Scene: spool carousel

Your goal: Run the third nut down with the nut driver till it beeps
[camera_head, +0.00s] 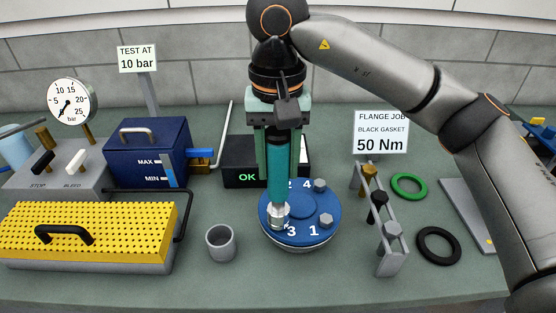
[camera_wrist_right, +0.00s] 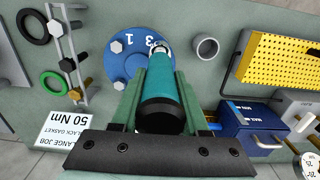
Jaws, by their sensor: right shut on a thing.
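My right gripper (camera_head: 281,172) is shut on the teal nut driver (camera_head: 278,180), which it holds upright. The driver's silver socket (camera_head: 278,216) is down at the left of the blue flange (camera_head: 300,236), beside the number 3, and hides what is under it. Whether it is fully seated I cannot tell. Hex heads show by number 4 (camera_head: 320,185) and number 1 (camera_head: 326,220). The spot by number 2 is hidden behind the driver. In the right wrist view the driver (camera_wrist_right: 160,100) points at the flange (camera_wrist_right: 118,62). My left gripper is out of view.
A black box (camera_head: 240,172) behind the flange shows a green OK. A grey cup (camera_head: 221,243) stands left of the flange. A slanted rack (camera_head: 392,262) with several hex pieces, a green ring (camera_head: 408,176) and a black ring (camera_head: 421,251) are right. A sign (camera_head: 381,132) reads 50 Nm.

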